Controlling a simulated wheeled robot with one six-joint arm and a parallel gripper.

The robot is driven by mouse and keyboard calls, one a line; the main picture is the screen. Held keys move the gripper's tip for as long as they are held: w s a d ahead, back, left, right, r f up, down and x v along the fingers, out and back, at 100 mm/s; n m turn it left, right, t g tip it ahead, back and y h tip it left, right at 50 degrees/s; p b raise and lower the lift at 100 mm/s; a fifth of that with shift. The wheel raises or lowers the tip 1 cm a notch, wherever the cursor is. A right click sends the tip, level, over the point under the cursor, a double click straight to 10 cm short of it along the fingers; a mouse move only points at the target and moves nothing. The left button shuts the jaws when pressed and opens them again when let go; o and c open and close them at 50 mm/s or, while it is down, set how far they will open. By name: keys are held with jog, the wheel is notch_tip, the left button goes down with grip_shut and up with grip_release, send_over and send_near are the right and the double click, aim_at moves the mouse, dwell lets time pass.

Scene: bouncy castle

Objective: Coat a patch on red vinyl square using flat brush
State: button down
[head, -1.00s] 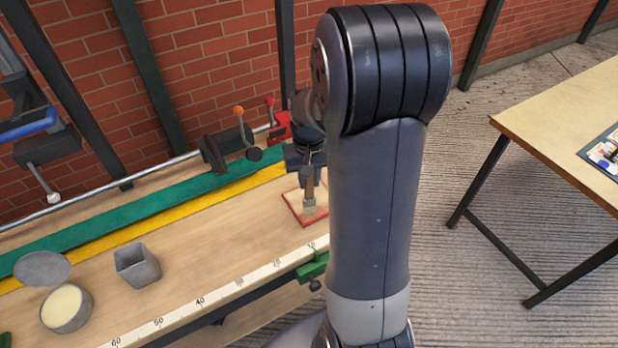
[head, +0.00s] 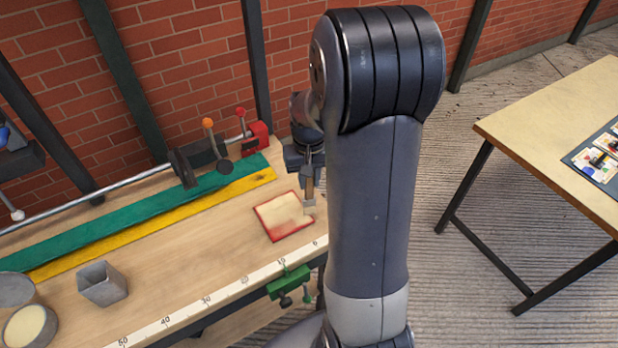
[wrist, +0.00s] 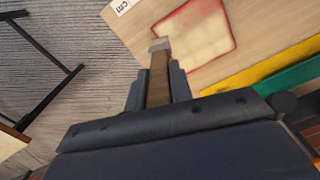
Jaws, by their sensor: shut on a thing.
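The red vinyl square (head: 284,216) lies flat on the workbench. A pale cream coat covers most of its face, with a red border showing around it; it also shows in the wrist view (wrist: 203,32). My gripper (head: 308,170) is shut on the wooden handle of the flat brush (head: 309,188), which points downward. In the wrist view the brush (wrist: 158,66) runs out from between the fingers (wrist: 158,88). Its pale bristle end is at the square's right edge in the head view. I cannot tell whether it touches.
A tin of cream paste (head: 28,328) and a square grey cup (head: 102,284) stand on the bench at left. A green clamp (head: 288,283) grips the ruler-marked front edge (head: 210,297). Green and yellow strips lie behind. A separate table (head: 560,135) stands at right.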

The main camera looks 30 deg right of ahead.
aim_at(308, 199)
jog(key=r+p, duration=0.1)
jog(key=r, duration=0.1)
jog(key=r+p, duration=0.1)
jog(key=shift+a+r, duration=0.2)
jog(key=shift+r, duration=0.2)
jog(key=shift+d+r, duration=0.1)
jog(key=shift+r, duration=0.2)
notch_tip(308, 199, up, 4)
jog(key=p, duration=0.3)
jog(key=shift+f, duration=0.15)
